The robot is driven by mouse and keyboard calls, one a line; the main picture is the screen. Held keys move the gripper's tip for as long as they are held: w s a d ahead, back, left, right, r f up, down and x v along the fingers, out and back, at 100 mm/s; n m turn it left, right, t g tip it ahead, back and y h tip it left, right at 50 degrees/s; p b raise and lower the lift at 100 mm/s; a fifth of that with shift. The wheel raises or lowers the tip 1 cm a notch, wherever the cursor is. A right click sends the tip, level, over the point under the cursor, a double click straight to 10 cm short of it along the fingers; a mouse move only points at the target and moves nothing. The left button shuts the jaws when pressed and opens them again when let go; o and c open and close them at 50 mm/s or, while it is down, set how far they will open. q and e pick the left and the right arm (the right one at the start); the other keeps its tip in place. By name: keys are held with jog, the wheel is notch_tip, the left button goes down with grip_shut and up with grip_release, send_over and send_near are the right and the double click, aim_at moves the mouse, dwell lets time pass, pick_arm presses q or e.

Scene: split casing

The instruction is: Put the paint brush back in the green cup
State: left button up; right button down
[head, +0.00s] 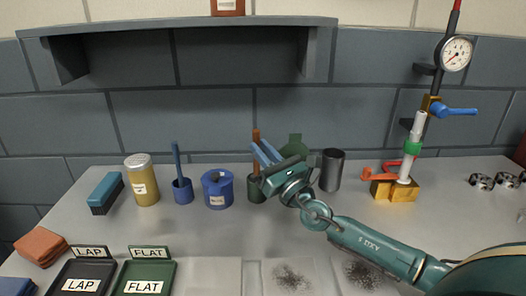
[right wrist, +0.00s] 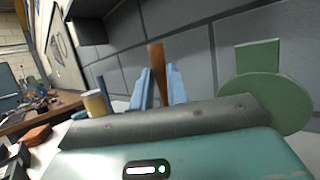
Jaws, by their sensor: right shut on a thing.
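The paint brush shows as an upright brown handle (head: 256,138) at the middle of the bench; it also stands between the blue fingers in the right wrist view (right wrist: 157,70). My right gripper (head: 264,153) is shut on this handle, with its fingers pointing toward the back wall. The dark green cup (head: 254,190) is directly below the handle, partly covered by my gripper. The lower end of the brush is hidden, so I cannot tell how deep it sits in the cup. My left gripper is not in view.
A blue mug (head: 217,190) and a blue cup with a blue-handled tool (head: 182,190) stand to the left. A dark cylinder (head: 331,171) and a green round piece (head: 293,146) are to the right. Trays (head: 145,278) lie in front.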

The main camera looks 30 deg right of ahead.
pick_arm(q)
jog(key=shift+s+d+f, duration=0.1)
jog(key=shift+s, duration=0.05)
pick_arm(e)
jog(key=c, duration=1.3)
grip_release()
pick_arm(q)
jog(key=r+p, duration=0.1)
jog(key=p, duration=0.1)
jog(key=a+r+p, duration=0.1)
jog(key=p, duration=0.2)
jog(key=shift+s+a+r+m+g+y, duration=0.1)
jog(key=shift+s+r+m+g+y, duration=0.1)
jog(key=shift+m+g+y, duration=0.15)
pick_arm(e)
notch_tip(320, 180, up, 10)
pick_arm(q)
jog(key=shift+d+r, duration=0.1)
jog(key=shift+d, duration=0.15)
pick_arm(e)
jog(key=shift+s, duration=0.1)
